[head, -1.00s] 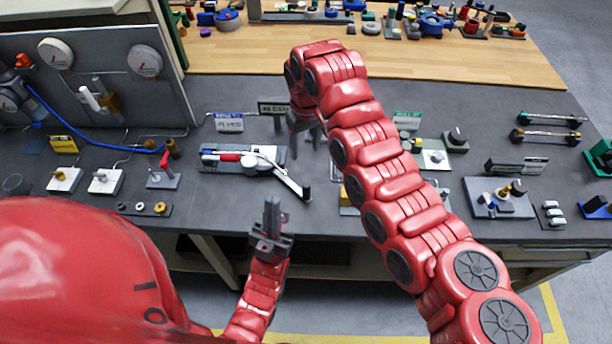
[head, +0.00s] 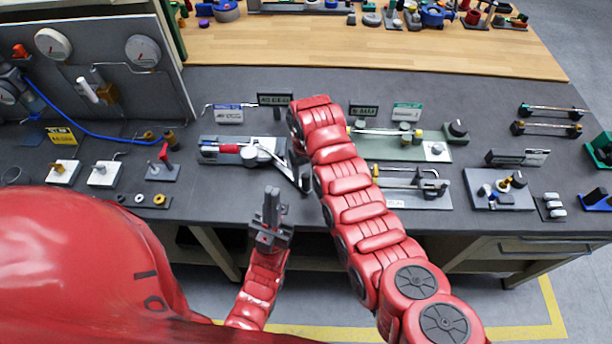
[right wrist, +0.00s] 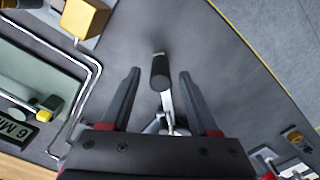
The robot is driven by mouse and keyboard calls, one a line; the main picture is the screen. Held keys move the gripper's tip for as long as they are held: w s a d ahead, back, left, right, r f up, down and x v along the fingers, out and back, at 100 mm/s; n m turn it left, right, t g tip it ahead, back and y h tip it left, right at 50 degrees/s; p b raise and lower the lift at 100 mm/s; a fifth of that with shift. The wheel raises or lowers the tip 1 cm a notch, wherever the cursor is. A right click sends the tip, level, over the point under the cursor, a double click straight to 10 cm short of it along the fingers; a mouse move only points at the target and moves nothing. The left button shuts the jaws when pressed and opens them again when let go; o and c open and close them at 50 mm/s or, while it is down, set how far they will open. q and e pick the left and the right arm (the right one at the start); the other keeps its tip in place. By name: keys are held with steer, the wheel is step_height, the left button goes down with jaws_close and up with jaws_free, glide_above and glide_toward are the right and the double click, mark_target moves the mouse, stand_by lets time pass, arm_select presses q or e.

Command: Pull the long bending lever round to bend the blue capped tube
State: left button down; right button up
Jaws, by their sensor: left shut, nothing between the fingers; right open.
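The tube bender (head: 225,158) is a grey plate on the dark bench, with a red part and a small blue end (head: 207,142) at its left, probably the capped tube. Its long silver lever (head: 286,169) points to the lower right and ends in a black grip. In the right wrist view the black grip (right wrist: 159,72) lies between the fingers of my right gripper (right wrist: 159,78), which is open, with gaps on both sides. In the head view my right arm hides most of that gripper. My left gripper (head: 271,197) is shut and empty before the bench's front edge.
A green-plated fixture (head: 400,148) and a pale-plated fixture (head: 412,190) stand right of my right arm. Small valve blocks (head: 104,174) and a gauge panel (head: 110,85) are at the left.

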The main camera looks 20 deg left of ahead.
steer(key=shift+a+f, duration=0.1)
steer(key=shift+f, duration=0.95)
jaws_close()
stand_by(0.8)
